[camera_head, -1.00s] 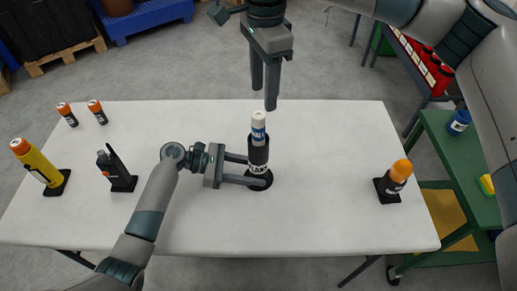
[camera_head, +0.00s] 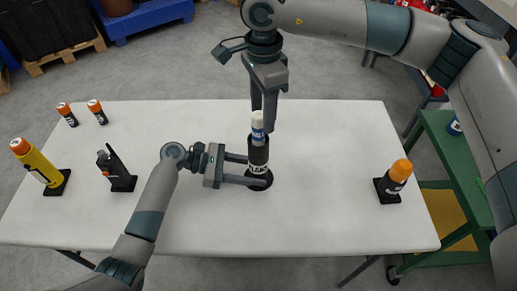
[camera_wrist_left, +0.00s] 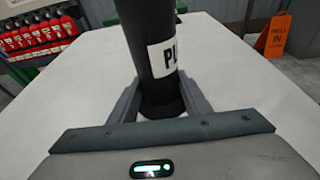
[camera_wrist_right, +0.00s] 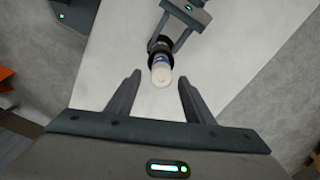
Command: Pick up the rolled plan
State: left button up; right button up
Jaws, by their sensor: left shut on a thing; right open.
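The rolled plan (camera_head: 258,122), white with a blue band, stands upright in a black tube (camera_head: 259,152) near the table's middle. Only its upper part shows above the rim. My left gripper (camera_head: 257,171) is shut on the tube low down; the left wrist view shows its fingers either side of the tube (camera_wrist_left: 147,45), below a white label. My right gripper (camera_head: 264,120) is open and points down over the plan. In the right wrist view the plan's white end (camera_wrist_right: 161,74) appears between the spread fingers, with gaps on both sides.
On the white table (camera_head: 320,215) stand a yellow canister (camera_head: 37,165), a black radio-like object (camera_head: 117,170), two small orange-capped bottles (camera_head: 97,112) and an orange-capped dark bottle (camera_head: 393,181). A green cart (camera_head: 455,165) is at the right. The table's middle right is clear.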

aim_at(259, 127)
jog(key=shift+s+a+f, duration=0.1)
jog(key=shift+a+f, duration=0.1)
jog(key=shift+f, duration=1.05)
jog(key=shift+a+f, duration=0.15)
jog(key=shift+f, duration=1.05)
grip_shut()
